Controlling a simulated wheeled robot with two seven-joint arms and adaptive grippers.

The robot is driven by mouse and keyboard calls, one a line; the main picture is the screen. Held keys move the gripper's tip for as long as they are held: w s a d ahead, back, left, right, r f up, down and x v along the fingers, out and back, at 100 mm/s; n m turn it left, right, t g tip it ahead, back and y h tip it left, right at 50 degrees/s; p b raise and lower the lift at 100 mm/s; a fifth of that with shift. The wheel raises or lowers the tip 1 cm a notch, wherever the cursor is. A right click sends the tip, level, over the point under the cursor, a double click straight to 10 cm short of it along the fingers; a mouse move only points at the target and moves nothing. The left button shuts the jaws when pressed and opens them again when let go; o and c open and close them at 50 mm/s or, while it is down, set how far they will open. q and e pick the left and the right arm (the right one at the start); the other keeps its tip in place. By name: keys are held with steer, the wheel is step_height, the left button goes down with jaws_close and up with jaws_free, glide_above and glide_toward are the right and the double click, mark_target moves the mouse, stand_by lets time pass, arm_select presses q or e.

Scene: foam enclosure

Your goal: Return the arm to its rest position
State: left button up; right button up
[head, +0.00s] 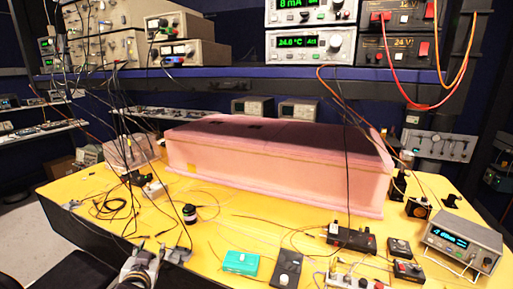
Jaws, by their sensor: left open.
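My left gripper (153,251) shows at the bottom left of the head view, low over the front left edge of the yellow table (225,225). It is open, and I see nothing between its fingers. My left arm comes in from the bottom left corner and is mostly cut off by the frame. My right gripper is not in view. A long pink foam enclosure (270,182) with a dark top stands on the table behind the gripper.
A dark round jar (190,213), a green box (241,262) and a black box (287,268) lie right of the gripper. Loose cables (110,208) lie beyond it. A meter (462,245) stands at the right. A shelf of instruments (312,48) overhangs the back.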

arm_select(q)
steer(key=s+d+f+m+g+h, duration=0.15)
steer(key=s+d+f+g, duration=0.35)
steer(key=s+f, duration=0.5)
steer(key=s+d+f+g+h, duration=0.3)
steer(key=s+d+f+g, duration=0.2)
steer(key=s+f, duration=0.5)
steer(key=s+f+g, duration=0.1)
steer(key=s+f, duration=0.2)
steer(key=f, duration=1.2)
steer(key=s+f, duration=0.2)
steer(key=f, duration=1.4)
steer(key=s+a+f, duration=0.2)
steer(key=s+f, duration=0.7)
steer(key=s, duration=0.2)
steer(key=s+a+f+g, duration=0.1)
steer(key=s+a+f, duration=0.1)
steer(key=s+f, duration=0.8)
steer(key=shift+s+a+f+g, duration=0.2)
steer(key=shift+s+a+g, duration=0.1)
steer(key=shift+s, duration=0.35)
steer(key=shift+m+y, duration=0.25)
